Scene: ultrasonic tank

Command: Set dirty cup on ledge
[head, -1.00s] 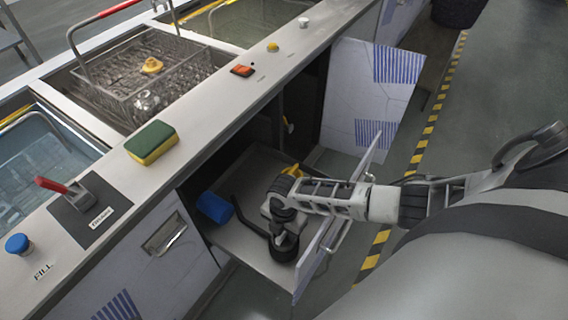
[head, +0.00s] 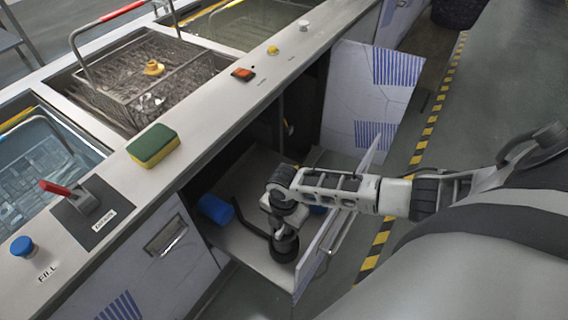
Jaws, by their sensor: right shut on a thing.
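My right gripper (head: 284,248) points down into the pulled-out drawer, with my arm reaching in from the right. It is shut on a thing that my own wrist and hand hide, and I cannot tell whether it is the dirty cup. No cup shows clearly elsewhere; a small shiny thing (head: 150,101) in the wire basket is too unclear to name. The ledge (head: 205,112) is the long grey counter edge in front of the tanks. My left gripper is not in view.
The drawer (head: 236,240) holds a blue cylinder (head: 215,208) and a dark bent bar. A sponge (head: 153,145), a red-handled lever (head: 70,193), a blue button (head: 21,246) and an orange switch (head: 243,73) sit on the ledge. An open cabinet door (head: 370,100) stands behind the drawer.

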